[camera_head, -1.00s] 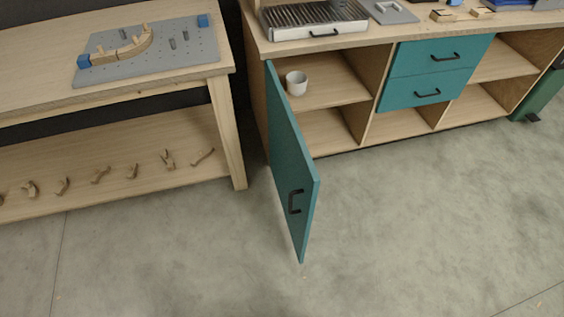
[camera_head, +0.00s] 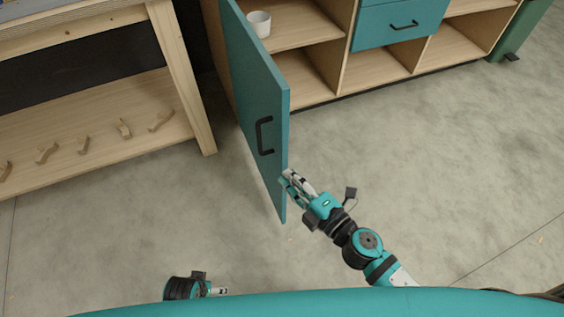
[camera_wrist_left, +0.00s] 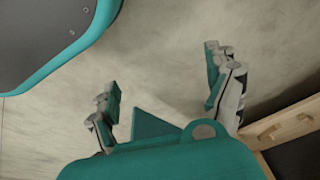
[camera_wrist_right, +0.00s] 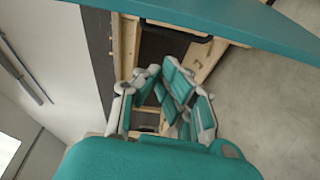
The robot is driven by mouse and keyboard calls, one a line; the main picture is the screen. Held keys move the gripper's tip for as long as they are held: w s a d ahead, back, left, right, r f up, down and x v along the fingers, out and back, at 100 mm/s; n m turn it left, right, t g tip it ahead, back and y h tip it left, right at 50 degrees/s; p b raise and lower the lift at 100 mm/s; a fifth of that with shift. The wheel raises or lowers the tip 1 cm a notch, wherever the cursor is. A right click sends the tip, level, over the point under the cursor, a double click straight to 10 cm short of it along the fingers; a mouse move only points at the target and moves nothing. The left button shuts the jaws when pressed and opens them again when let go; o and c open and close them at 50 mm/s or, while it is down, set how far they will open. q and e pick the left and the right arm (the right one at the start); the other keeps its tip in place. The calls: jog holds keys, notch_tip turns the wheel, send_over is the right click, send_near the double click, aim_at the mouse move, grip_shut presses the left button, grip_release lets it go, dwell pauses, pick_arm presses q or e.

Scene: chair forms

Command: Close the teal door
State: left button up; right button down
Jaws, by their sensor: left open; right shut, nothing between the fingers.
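The teal door (camera_head: 262,95) stands open, swung out from the left end of the cabinet, with a black handle (camera_head: 264,135) on the face turned to the left. My right gripper (camera_head: 285,177) is shut and empty, close to the door's free edge low down; I cannot tell whether it touches. In the right wrist view a teal panel, likely the door (camera_wrist_right: 230,20), crosses the top beyond the shut fingers (camera_wrist_right: 170,80). My left gripper (camera_head: 220,291) is low at the front, away from the door; its fingers are apart in the left wrist view (camera_wrist_left: 170,90).
A white cup (camera_head: 259,23) stands on the cabinet shelf behind the door. Teal drawers (camera_head: 398,22) are at its right. A wooden workbench leg (camera_head: 182,75) stands left of the door, with several wooden pieces (camera_head: 123,128) on the lower shelf. The floor (camera_head: 420,170) is clear.

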pick_arm(q)
jog(key=shift+s+f+p, duration=0.3)
jog(key=shift+s+f, duration=0.1)
jog(key=shift+f, duration=0.4)
jog(key=shift+s+f+p, duration=0.25)
jog(key=shift+s+f, duration=0.1)
jog(key=shift+f, duration=0.45)
pick_arm(e)
jog(key=w+a+r+n, duration=0.1)
jog(key=w+a+r, duration=0.1)
jog(key=w, duration=0.6)
jog(key=shift+w+a+y, duration=0.25)
jog(key=shift+a+y, duration=0.15)
jog(key=shift+a, duration=0.15)
jog(key=shift+d, duration=0.15)
